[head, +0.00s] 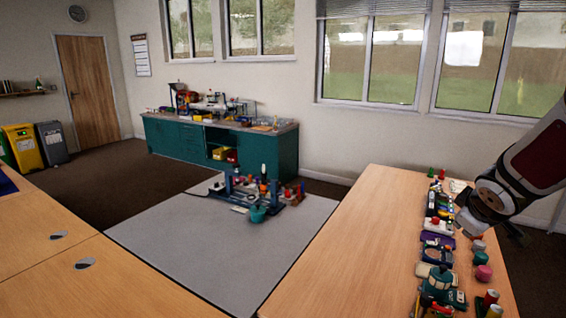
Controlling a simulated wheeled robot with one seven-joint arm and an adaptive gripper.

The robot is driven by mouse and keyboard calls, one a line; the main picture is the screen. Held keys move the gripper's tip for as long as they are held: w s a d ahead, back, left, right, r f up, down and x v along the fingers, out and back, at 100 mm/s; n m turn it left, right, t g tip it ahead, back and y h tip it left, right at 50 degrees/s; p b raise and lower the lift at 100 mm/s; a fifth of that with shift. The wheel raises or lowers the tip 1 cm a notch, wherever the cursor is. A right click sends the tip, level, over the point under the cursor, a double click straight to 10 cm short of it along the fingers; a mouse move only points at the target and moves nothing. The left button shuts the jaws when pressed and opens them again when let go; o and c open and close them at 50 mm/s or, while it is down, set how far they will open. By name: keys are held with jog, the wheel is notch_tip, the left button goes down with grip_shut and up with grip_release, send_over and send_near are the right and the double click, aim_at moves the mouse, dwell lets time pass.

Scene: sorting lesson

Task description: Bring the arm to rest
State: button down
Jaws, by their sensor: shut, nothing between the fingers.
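My arm (534,160) comes in at the right edge of the head view, above the right-hand table (345,240). It slopes down to the left and ends in a rounded joint and a short grey part over the table's far right side. I can make out no gripper fingers there, and no held object shows. From this one view I cannot tell how far the arm is above the things below it.
Jars, small tools and coloured items crowd the right table's right side, including a pink pot (483,273) and a teal device (440,287). Its left part is bare. A grey table (200,235) holds a blue rack (290,194). A teal cabinet (181,140) stands behind.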

jog(key=s+a+r+m+g+y+p, duration=0.1)
jog(key=s+a+r+m+y, duration=0.1)
jog(key=s+a, duration=1)
jog(key=s+a+r+m+g+y+p, duration=0.1)
jog(key=s+a+r+m+g+y, duration=0.1)
jog(key=s+a, duration=1)
jog(key=s+r+m, duration=0.1)
jog(key=s+r, duration=0.1)
jog(key=s, duration=0.1)
jog(key=shift+r+y+p, duration=0.3)
jog(key=shift+r, duration=0.1)
